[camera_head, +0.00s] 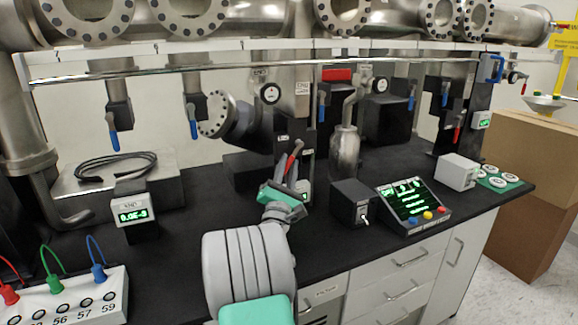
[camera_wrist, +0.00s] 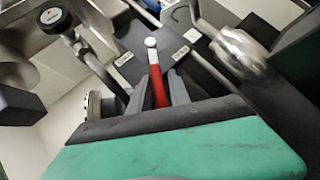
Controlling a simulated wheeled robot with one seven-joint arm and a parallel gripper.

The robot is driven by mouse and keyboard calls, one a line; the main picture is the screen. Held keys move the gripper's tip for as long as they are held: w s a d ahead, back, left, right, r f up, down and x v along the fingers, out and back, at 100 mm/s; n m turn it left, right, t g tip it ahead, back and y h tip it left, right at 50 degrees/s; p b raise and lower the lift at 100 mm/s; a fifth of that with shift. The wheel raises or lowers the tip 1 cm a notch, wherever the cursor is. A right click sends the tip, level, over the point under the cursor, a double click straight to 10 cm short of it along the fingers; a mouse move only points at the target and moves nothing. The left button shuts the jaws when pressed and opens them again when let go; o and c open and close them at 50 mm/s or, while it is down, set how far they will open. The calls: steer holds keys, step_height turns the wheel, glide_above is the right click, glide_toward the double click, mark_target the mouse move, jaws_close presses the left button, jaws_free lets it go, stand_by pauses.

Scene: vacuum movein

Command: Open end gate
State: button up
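A red lever handle (camera_wrist: 158,88) with a pale round pivot at its top stands on a dark labelled valve body (camera_wrist: 150,40) in the wrist view. It also shows in the head view, tilted to the right (camera_head: 294,158), at the front of the dark central column (camera_head: 285,120). My gripper (camera_head: 286,174) is at this handle. Its two grey fingers (camera_wrist: 162,92) lie close along both sides of the handle, with no clear gap. The lower end of the handle is hidden behind the gripper body. Small labels beside the valve are too blurred to read.
Blue-handled valves (camera_head: 193,122) hang under the steel rail (camera_head: 250,65). A black switch box (camera_head: 352,203) and a green-lit control panel (camera_head: 412,203) stand to the right of my gripper. A steel cylinder (camera_head: 344,150) is close on the right. Bare black bench top (camera_head: 200,235) lies to the left.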

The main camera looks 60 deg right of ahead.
steer(key=shift+o, duration=0.9)
steer(key=shift+r, duration=0.1)
steer(key=shift+a, duration=0.1)
steer(key=s+a+b, duration=0.5)
steer(key=a, duration=0.7)
steer(key=shift+f, duration=0.3)
steer(key=shift+d, duration=0.1)
